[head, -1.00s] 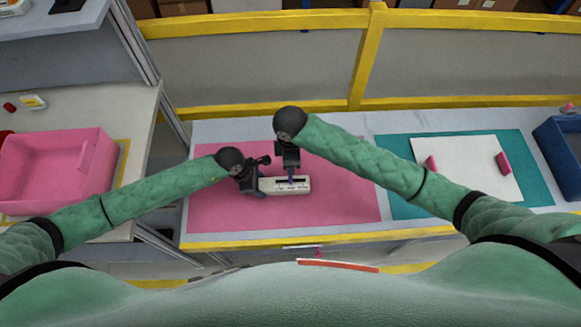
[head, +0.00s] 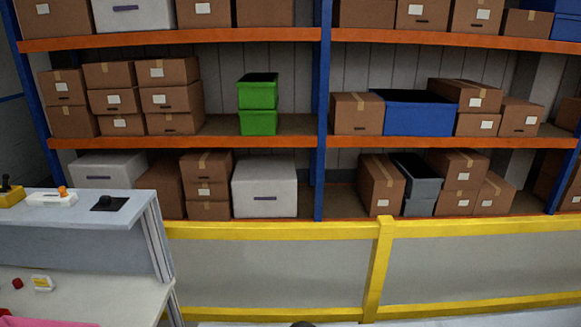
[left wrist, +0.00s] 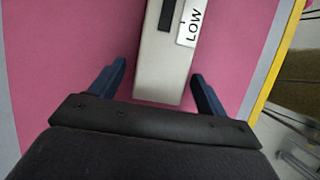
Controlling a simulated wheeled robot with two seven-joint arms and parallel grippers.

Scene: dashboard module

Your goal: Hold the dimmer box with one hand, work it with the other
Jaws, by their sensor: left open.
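The dimmer box (left wrist: 163,75) is a pale, long box with a dark slot and a white label reading LOW. In the left wrist view it lies on the pink mat (left wrist: 60,60). My left gripper (left wrist: 158,70) is open, with one dark blue finger on each side of the box's near end. A gap shows on the left side; the right finger is close to the box, and I cannot tell if it touches. The box's far part is out of frame. My right gripper is in neither current view.
The head view shows yellow-railed panels (head: 270,265) and shelves with cardboard boxes (head: 173,98), a green bin (head: 258,104) and a blue bin (head: 430,113). A bench (head: 80,290) with a raised shelf (head: 150,205) stands at left. A yellow table edge (left wrist: 272,65) runs beside the mat.

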